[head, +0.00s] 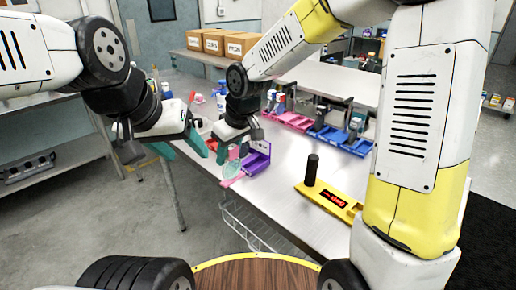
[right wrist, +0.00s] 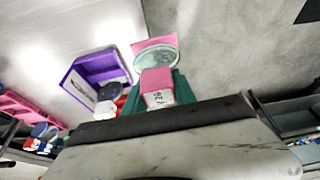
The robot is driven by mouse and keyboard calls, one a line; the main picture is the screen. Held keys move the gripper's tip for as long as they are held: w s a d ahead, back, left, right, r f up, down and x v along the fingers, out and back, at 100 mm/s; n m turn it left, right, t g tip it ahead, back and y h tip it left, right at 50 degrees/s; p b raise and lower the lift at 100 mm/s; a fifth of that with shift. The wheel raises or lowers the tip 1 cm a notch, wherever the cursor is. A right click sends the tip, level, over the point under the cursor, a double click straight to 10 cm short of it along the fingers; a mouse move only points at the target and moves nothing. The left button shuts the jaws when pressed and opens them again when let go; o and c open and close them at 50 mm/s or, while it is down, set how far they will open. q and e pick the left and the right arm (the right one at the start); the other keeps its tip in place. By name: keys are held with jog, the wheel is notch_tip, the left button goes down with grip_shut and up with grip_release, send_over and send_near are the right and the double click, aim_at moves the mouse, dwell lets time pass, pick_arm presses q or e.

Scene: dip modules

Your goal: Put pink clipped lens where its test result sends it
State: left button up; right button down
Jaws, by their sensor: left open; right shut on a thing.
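The pink clipped lens has a pale greenish round glass, a pink plate and a pink block with a small printed label. It shows in the head view (head: 232,170) and the right wrist view (right wrist: 157,56). My right gripper (head: 233,152) is shut on its pink block, holding it at the near table edge beside the purple bin (head: 260,162). My left gripper (head: 181,146) is open and empty, left of the right one. A yellow tester (head: 338,206) with a black post and a lit red display lies to the right; I cannot read the display surely.
Pink trays (head: 291,121) and blue trays (head: 350,143) stand along the table's back. The purple bin (right wrist: 85,72) has a dark disc and a white piece in front of it in the right wrist view. Bare table (head: 285,192) lies between purple bin and tester.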

jog(key=shift+w+d+f, duration=0.8)
jog(key=shift+w+d, duration=0.3)
jog(key=shift+w, duration=1.05)
jog(key=shift+w+d+f, duration=0.8)
jog(key=shift+w+d, duration=0.35)
jog(key=shift+w, duration=1)
jog(key=shift+w+d+f, duration=0.8)
jog(key=shift+w+d, duration=0.3)
jog(key=shift+w, duration=1.05)
jog(key=shift+f, duration=0.15)
jog(key=c, duration=1)
grip_release()
